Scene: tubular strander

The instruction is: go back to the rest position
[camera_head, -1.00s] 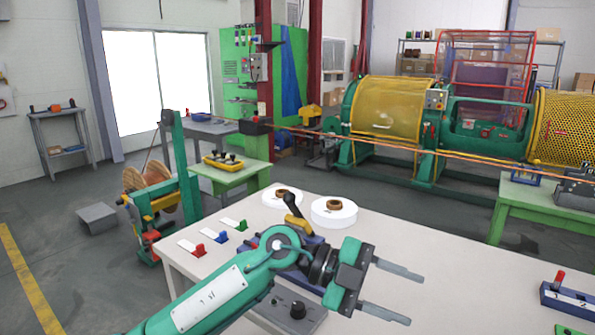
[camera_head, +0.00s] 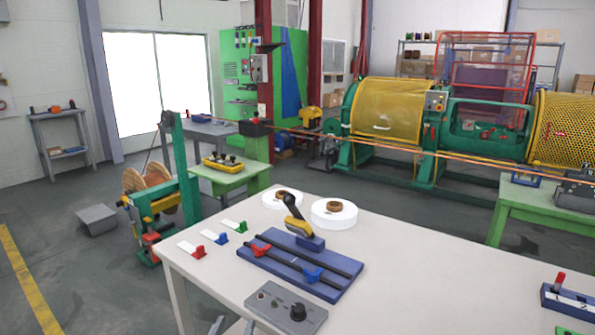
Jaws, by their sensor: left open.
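Only the grey fingertips of my left gripper (camera_head: 233,326) show, at the bottom edge of the head view, in front of the white table (camera_head: 420,265). They are apart, with nothing seen between them. The rest of the left arm is out of view. My right gripper is not in view.
On the table are a blue fixture (camera_head: 300,268) with a yellow-and-black handle (camera_head: 298,220), a grey control box (camera_head: 287,305), two white spools (camera_head: 334,214), small coloured clips (camera_head: 222,238) and a blue block (camera_head: 570,300). The tabletop's middle right is clear. The yellow-guarded strander (camera_head: 390,105) stands behind.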

